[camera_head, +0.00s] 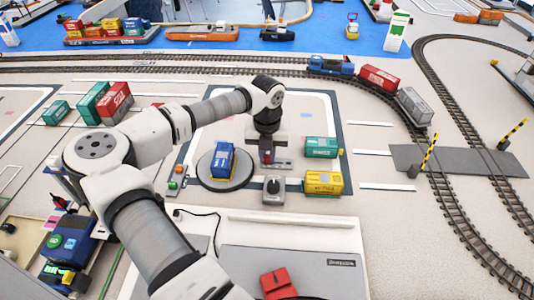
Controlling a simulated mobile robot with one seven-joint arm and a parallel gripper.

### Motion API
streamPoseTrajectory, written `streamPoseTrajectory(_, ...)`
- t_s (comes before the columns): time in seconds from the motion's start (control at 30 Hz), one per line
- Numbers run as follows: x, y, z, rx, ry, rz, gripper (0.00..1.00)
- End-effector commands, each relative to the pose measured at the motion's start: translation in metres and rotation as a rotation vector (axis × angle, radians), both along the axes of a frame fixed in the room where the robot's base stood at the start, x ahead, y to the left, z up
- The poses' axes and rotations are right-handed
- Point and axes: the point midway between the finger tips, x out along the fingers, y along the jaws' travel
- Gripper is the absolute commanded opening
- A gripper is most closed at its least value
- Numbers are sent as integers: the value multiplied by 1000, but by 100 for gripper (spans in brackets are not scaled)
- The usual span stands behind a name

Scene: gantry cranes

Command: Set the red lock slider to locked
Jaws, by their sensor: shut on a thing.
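The red lock slider (266,157) is a small red piece on a grey plate (282,164), just right of the round turntable. My gripper (267,149) points down over it and is shut on it, as far as the small view shows. My fingers hide much of the slider and its track, so I cannot tell which end it is at.
A blue vehicle (222,160) sits on the dark turntable (247,178). A grey box with a black knob (273,192) stands in front of the plate. Green (322,147) and yellow (323,184) containers lie to the right. A post with coloured buttons (177,176) stands left.

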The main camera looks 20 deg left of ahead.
Motion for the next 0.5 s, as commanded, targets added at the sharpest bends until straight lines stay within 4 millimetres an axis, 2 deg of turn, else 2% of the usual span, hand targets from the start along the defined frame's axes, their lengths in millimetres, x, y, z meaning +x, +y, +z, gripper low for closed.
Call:
streamPoseTrajectory(0.17,1,-2,0,0,0,-1,0)
streamPoseTrajectory(0.4,11,-36,-2,2,-2,-5,0)
streamPoseTrajectory(0.5,13,-43,0,1,-2,-2,0)
